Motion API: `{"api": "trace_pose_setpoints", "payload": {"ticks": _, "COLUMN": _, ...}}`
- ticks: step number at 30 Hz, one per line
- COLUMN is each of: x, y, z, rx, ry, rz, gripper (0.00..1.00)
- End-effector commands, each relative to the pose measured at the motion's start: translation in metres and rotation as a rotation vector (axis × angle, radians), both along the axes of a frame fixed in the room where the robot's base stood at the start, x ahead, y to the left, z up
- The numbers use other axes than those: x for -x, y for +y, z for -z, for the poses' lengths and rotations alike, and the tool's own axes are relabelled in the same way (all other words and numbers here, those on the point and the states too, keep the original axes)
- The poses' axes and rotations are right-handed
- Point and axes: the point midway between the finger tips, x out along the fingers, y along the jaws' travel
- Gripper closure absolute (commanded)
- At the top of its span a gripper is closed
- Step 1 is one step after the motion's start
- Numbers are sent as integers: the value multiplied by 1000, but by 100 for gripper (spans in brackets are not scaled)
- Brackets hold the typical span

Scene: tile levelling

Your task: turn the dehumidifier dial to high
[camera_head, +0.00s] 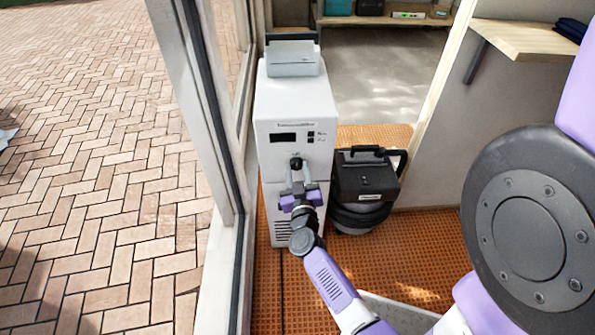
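The dehumidifier (296,104) is a tall white cabinet with a dark display and small buttons on its upper front. Its dial (296,162) is a small dark knob below the display, partly covered by my gripper. My gripper (297,168) reaches up to the dial from below. Its two fingers stand apart, with their tips at or just in front of the knob. I cannot tell whether they touch or clamp it. The dial's pointer and setting marks are too small to read.
A black vacuum-like machine (366,182) stands close to the right of the dehumidifier. A white door or window frame (232,165) runs close along its left. A wooden shelf (525,40) juts from the right wall. Orange textured flooring (410,255) lies open at right.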

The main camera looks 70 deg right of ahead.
Motion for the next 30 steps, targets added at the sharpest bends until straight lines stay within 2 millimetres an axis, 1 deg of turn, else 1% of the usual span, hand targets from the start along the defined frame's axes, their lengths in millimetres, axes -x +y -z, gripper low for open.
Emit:
{"api": "trace_pose_setpoints", "payload": {"ticks": 1, "x": 0, "y": 0, "z": 0, "rx": 0, "ry": 0, "rz": 0, "gripper": 89}}
{"api": "trace_pose_setpoints", "payload": {"ticks": 3, "x": 0, "y": 0, "z": 0, "rx": 0, "ry": 0, "rz": 0, "gripper": 100}}
{"api": "trace_pose_setpoints", "payload": {"ticks": 10, "x": 0, "y": 0, "z": 0, "rx": -5, "ry": -12, "rz": -1, "gripper": 100}}
{"api": "trace_pose_setpoints", "payload": {"ticks": 16, "x": -1, "y": 1, "z": -1, "rx": -32, "ry": -81, "rz": -2, "gripper": 100}}
{"api": "trace_pose_setpoints", "payload": {"ticks": 23, "x": -1, "y": 1, "z": -1, "rx": -99, "ry": -241, "rz": -3, "gripper": 100}}
{"api": "trace_pose_setpoints", "payload": {"ticks": 30, "x": -2, "y": 1, "z": 0, "rx": -186, "ry": -450, "rz": -3, "gripper": 100}}
